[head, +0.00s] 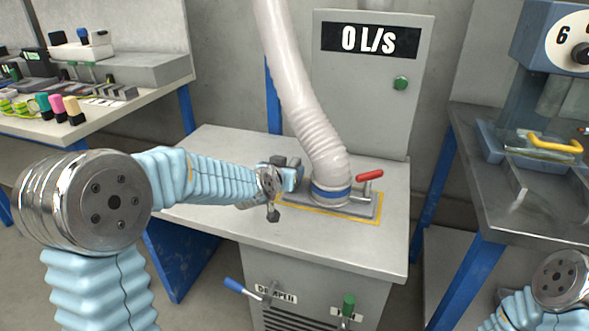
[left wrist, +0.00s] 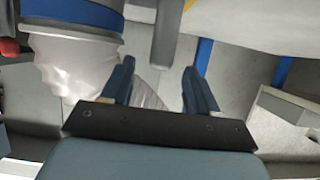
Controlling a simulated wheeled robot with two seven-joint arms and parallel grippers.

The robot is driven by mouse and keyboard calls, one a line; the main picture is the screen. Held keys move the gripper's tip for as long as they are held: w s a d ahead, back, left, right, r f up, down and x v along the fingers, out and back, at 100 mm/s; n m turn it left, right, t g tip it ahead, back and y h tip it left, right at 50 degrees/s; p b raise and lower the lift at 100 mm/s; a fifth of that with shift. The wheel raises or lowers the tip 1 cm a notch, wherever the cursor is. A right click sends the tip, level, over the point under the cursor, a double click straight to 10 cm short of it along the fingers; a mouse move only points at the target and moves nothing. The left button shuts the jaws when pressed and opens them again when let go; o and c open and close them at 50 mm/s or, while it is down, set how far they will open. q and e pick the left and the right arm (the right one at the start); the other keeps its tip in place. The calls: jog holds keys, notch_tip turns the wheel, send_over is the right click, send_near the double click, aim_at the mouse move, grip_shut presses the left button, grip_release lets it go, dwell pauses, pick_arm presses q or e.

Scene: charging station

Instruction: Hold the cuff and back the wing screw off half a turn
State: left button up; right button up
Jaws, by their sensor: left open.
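A pale ribbed hose (head: 305,110) comes down to a blue-banded cuff (head: 331,193) on a grey plate (head: 356,206) atop the cabinet. The cuff also shows at upper left of the left wrist view (left wrist: 70,14). My left gripper (head: 291,177) is just left of the cuff, apart from it. In the left wrist view its two fingers (left wrist: 157,82) are spread, with a grey upright bar (left wrist: 164,38) beyond and between them. I cannot make out a wing screw for sure. A red-handled lever (head: 369,176) stands right of the cuff. My right gripper is out of view.
A grey panel (head: 365,110) behind reads 0 L/s and has a green knob (head: 401,83). Blue and green handles (head: 235,285) (head: 348,304) stick out of the cabinet front. Benches stand left (head: 150,100) and right (head: 520,195). The cabinet top's front (head: 330,245) is clear.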

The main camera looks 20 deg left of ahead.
aim_at(295, 165)
pick_arm(q)
jog(key=x, duration=0.7)
jog(key=shift+w+f, duration=0.15)
jog(key=shift+w, duration=0.1)
grip_shut()
dwell(0.9)
